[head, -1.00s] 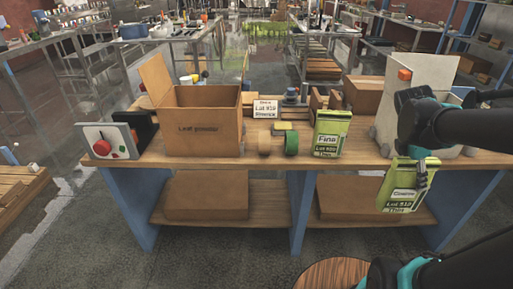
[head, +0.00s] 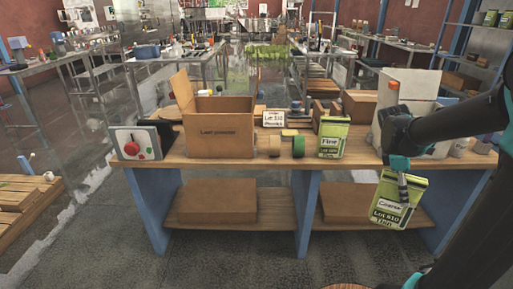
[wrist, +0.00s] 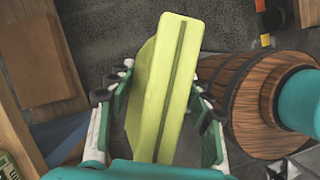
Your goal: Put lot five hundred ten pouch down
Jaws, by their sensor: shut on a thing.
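A green pouch labelled Coarse, Lot 510 (head: 388,216), hangs tilted in front of the bench's right part, below the level of its top. My gripper (head: 401,178) is shut on its upper part. In the wrist view the pouch (wrist: 168,85) shows edge-on between the black fingertips of my gripper (wrist: 160,103). It is clear of the bench in the head view. A similar green pouch labelled Fine (head: 333,138) stands upright on the wooden bench (head: 250,163).
A brown carton marked Leaf powder (head: 220,140) stands open on the bench, with tape rolls (head: 298,147) and a small lot sign (head: 273,118) to its right. A pale machine (head: 405,95) stands at the right end. Closed cartons (head: 217,201) sit on the lower shelf.

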